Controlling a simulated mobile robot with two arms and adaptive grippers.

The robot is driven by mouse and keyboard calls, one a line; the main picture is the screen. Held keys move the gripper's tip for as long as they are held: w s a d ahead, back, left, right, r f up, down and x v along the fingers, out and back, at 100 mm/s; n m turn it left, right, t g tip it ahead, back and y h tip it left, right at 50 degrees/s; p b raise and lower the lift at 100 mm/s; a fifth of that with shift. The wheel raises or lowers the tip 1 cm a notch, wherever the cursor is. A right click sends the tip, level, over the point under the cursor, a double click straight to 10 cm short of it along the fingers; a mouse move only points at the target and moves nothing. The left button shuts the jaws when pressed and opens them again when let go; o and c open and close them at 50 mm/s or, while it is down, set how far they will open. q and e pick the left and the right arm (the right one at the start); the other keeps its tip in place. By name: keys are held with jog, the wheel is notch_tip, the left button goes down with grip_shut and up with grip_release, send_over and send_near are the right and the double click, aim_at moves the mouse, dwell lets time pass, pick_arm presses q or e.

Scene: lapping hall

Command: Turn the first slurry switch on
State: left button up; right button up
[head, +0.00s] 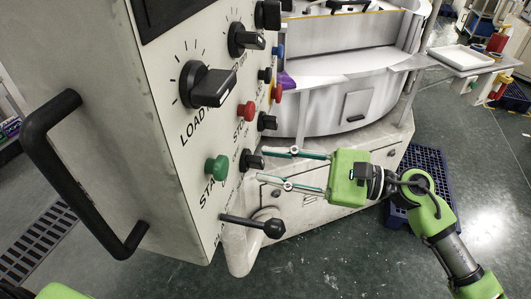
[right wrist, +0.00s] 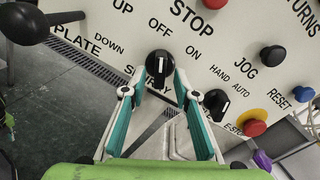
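The slurry switch is a black rotary knob (right wrist: 160,64) on the pale machine panel, with OFF and ON lettering above it. Its white mark looks roughly upright in the right wrist view, closer to OFF than to ON. The SLURRY label below it is partly covered. The knob also shows in the head view (head: 252,160). My right gripper (head: 264,166) is open, its two fingers spread at the knob's lower sides in the right wrist view (right wrist: 159,80). I cannot tell whether they touch it. My left gripper is out of view.
A hand/auto knob (right wrist: 216,101) sits close beside the right finger. A green start button (head: 216,167), red stop button (head: 247,112) and black lever (head: 256,225) are nearby on the panel. A large black handle (head: 47,150) sticks out at left.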

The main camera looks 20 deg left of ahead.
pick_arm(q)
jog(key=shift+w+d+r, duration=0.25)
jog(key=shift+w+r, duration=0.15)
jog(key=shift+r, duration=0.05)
pick_arm(e)
jog(key=shift+a, duration=0.9)
jog(key=shift+c, duration=0.4)
grip_shut()
